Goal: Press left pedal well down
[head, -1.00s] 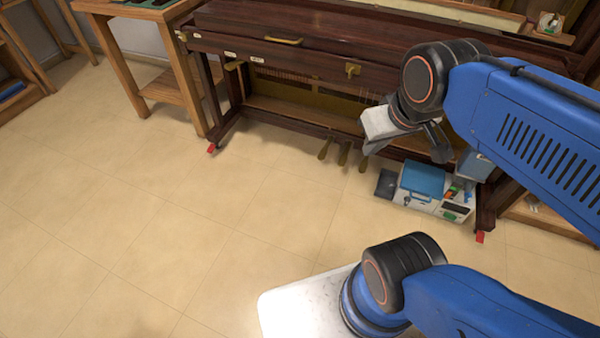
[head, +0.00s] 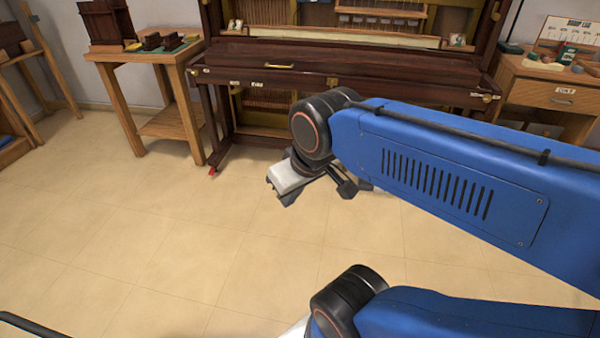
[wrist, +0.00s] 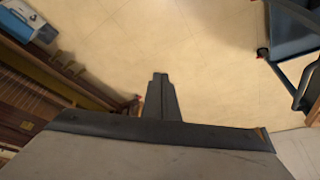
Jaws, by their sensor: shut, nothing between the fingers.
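The upright piano (head: 300,60) stands at the back in the head view. Its pedals are hidden there behind my arm and wrist. In the wrist view, small brass pedals (wrist: 68,66) stick out from the piano's lower edge at left; the left pedal (wrist: 78,72) seems to be the one nearest my gripper. I cannot tell how far down it is. My gripper (wrist: 160,77) is shut and empty, with its fingers together over bare floor, to the right of the pedals and apart from them.
A blue and white case (wrist: 20,20) lies beyond the pedals by the piano. A wooden side table (head: 145,58) stands left of the piano, and a drawer cabinet (head: 550,95) at right. The tiled floor (head: 130,220) is clear.

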